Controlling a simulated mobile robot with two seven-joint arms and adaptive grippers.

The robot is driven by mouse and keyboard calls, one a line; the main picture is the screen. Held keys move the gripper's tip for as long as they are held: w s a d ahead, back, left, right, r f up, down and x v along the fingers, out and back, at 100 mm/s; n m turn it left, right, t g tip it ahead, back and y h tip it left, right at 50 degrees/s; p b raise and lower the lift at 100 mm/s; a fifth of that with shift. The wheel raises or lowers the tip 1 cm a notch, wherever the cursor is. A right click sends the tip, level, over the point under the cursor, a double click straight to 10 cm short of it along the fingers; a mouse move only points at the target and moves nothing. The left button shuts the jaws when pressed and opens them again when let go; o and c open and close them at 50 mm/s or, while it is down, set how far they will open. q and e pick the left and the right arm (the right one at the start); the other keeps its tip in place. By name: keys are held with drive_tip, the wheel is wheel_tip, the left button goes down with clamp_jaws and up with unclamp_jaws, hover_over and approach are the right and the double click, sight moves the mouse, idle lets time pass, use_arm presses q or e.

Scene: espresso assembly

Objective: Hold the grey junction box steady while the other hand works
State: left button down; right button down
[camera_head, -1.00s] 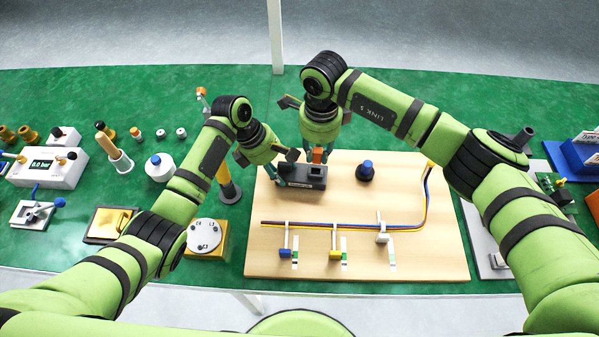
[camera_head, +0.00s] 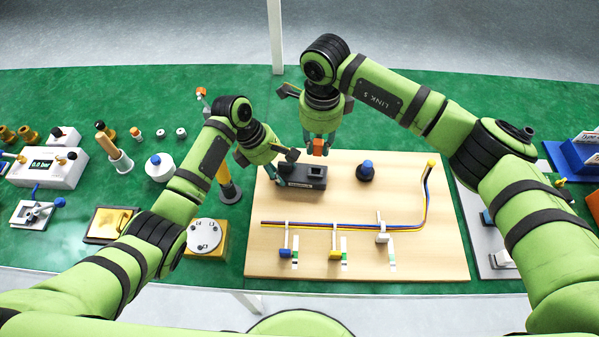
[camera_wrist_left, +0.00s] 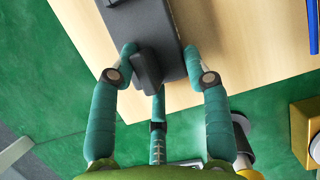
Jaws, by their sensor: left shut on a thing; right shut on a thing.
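The grey junction box (camera_head: 306,181) sits on the wooden board at its upper left. It also shows at the top of the left wrist view (camera_wrist_left: 147,18). My left gripper (camera_head: 278,179) is shut on the box at its left end; in the left wrist view its teal fingers (camera_wrist_left: 160,52) stand either side of a dark raised part of the box. My right gripper (camera_head: 318,142) is shut on a small orange piece (camera_head: 319,147), just behind and above the box and apart from it. The underside of the orange piece is hard to make out.
The wooden board (camera_head: 420,262) carries a cable bundle (camera_head: 350,226) running through several clips, and a dark round knob with a blue top (camera_head: 366,170) right of the box. A yellow-black upright tool (camera_head: 229,186) stands left of the board. The green table behind is mostly clear.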

use_arm(q)
drive_tip(key=c, duration=0.5)
unclamp_jaws()
drive_tip(key=shift+s+a+f, duration=0.2)
drive_tip(key=shift+s+f, duration=0.05)
drive_tip(key=shift+f, duration=0.2)
drive_tip(key=shift+w, duration=0.15)
use_arm(e)
drive_tip(key=shift+w+f, duration=0.1)
drive_tip(key=shift+w, duration=0.05)
use_arm(q)
drive_tip(key=shift+w+d+r, duration=0.1)
drive_tip(key=shift+r, duration=0.05)
drive_tip(key=shift+r, duration=0.3)
drive_tip(key=v, duration=1.1)
drive_tip(key=shift+a+r, duration=0.15)
drive_tip(key=shift+a, duration=0.05)
